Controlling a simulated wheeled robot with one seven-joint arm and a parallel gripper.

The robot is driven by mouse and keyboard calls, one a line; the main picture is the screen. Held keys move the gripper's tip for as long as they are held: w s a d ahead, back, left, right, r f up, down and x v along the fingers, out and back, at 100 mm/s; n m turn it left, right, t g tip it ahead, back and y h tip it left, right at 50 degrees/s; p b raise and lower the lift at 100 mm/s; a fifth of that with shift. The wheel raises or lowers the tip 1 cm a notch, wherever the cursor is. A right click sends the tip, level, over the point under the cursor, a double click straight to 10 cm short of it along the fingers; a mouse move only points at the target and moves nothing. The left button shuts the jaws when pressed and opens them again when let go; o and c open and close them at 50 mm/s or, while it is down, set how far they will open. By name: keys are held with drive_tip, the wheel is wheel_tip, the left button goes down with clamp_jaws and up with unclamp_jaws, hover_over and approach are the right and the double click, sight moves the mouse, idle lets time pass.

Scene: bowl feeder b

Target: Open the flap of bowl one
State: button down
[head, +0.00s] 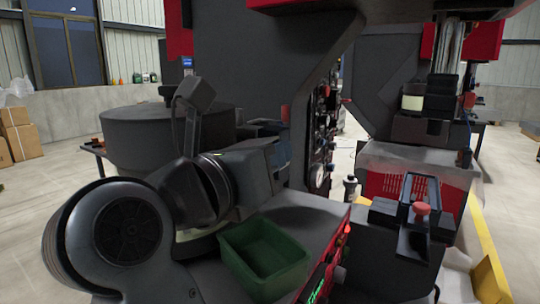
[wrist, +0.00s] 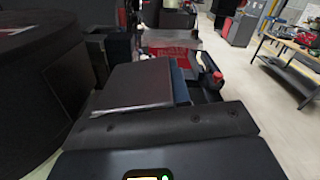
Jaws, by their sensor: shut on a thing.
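Bowl one appears to be the large dark round drum (head: 165,135) at the left in the head view; its curved side also fills the left of the wrist view (wrist: 35,85). My gripper (wrist: 165,122) spans the lower wrist view, beside the bowl. A flat dark panel (wrist: 138,85), likely the flap, lies right in front of it, with a bluish edge at its right. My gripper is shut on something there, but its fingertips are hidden. In the head view my arm covers the grip, and I cannot tell how far the flap is open.
A green bin (head: 265,250) sits on the machine top in front. A dark fixture with a red knob (head: 421,208) and a red crate (head: 388,187) stand at the right. A gauge panel (head: 322,150) rises in the middle. A workbench (wrist: 295,60) stands across open floor.

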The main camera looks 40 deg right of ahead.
drive_tip(key=c, duration=1.2)
unclamp_jaws()
drive_tip(key=shift+o, duration=0.2)
drive_tip(key=b+v, duration=0.2)
drive_tip(key=v, duration=0.5)
drive_tip(key=shift+s+a, duration=0.15)
drive_tip(key=shift+a, duration=0.35)
drive_tip(key=b+v, duration=0.4)
drive_tip(key=v, duration=0.9)
drive_tip(key=shift+s+a+b, duration=0.2)
drive_tip(key=shift+a+b, duration=0.05)
drive_tip(key=shift+b, duration=0.05)
drive_tip(key=shift+f+b, duration=0.2)
drive_tip(key=shift+b, duration=0.25)
drive_tip(key=shift+r, duration=0.1)
